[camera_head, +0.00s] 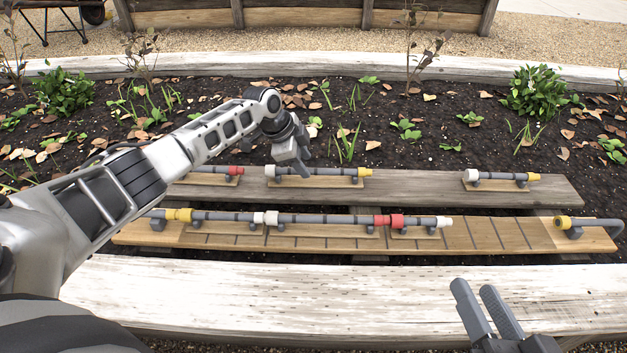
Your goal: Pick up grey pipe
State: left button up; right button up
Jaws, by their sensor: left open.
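Several grey pipes with coloured ends lie on supports. On the back plank are a pipe with a red end (208,169), a pipe with white and yellow ends (325,171), and a short pipe with white and yellow ends (500,176). On the front board is a row of grey pipe pieces (325,219) with yellow, white and red fittings. A bent grey pipe (598,222) with a yellow end is at the right. My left gripper (303,165) is open by the middle pipe on the back plank; contact is unclear. My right gripper (474,287) is open and empty at the lower right.
The back plank (420,190) and the marked front board (500,235) lie across the bed. Dark soil (400,150) with plants and dry leaves is behind them. A white weathered timber edge (250,290) runs along the front. The space above the right half of the boards is clear.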

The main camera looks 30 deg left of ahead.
aim_at(309, 169)
pick_arm(q)
jog(key=shift+b+x, duration=0.4)
jog(key=shift+x, duration=0.7)
jog(key=shift+w+f, duration=0.2)
jog(key=shift+f, duration=0.45)
pick_arm(e)
jog(key=shift+w+a+r+t+y, duration=0.1)
jog(key=shift+w+r+t+y, duration=0.1)
jog(key=shift+r+t+y, duration=0.25)
pick_arm(q)
jog(key=shift+c, duration=0.3)
grip_shut()
jog(key=shift+r, duration=0.15)
pick_arm(e)
jog(key=shift+r, duration=0.1)
